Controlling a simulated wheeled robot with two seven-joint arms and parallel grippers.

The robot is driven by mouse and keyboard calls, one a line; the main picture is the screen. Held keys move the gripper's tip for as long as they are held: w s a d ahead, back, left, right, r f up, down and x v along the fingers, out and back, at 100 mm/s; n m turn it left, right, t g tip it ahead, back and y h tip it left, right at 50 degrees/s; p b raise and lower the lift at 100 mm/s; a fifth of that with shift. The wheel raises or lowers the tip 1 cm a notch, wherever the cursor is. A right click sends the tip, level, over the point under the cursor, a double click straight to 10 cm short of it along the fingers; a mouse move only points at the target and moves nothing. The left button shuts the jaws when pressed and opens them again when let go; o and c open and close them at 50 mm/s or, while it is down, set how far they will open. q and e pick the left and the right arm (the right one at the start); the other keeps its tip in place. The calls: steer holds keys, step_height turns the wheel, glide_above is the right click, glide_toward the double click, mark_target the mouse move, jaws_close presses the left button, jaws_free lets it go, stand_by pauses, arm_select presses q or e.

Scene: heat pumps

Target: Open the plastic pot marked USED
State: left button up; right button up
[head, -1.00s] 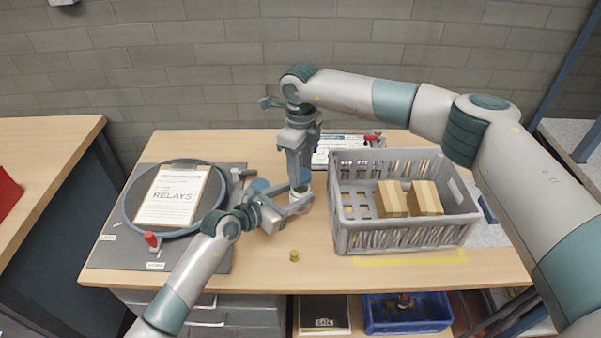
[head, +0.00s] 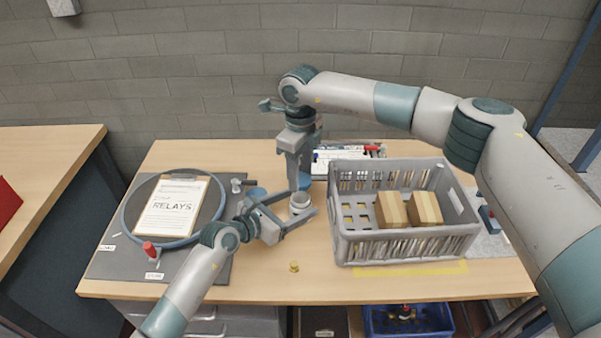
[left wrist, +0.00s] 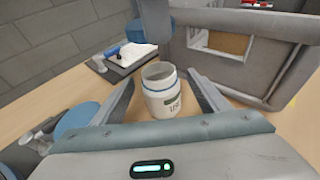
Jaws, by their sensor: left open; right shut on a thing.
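The white plastic pot (head: 300,202) stands upright on the table, left of the crate. Its label, partly readable as "USE", shows in the left wrist view (left wrist: 172,104). Its mouth is uncovered. My left gripper (head: 302,204) is open, with its fingers apart on either side of the pot. My right gripper (head: 299,178) points down just above and behind the pot, shut on a blue lid (head: 305,182). The lid is partly hidden by the fingers. Part of it also shows in the left wrist view (left wrist: 138,31).
A grey crate (head: 400,250) with cardboard boxes stands close to the right. A blue-topped thing (head: 257,193) is left of the pot; a small brass piece (head: 294,267) lies in front.

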steer(key=shift+f+b, duration=0.85)
steer(key=shift+f, duration=0.05)
arm_select(q)
steer(key=v, duration=1.1)
steer(key=shift+s+a+r, duration=0.2)
steer(key=shift+a, duration=0.05)
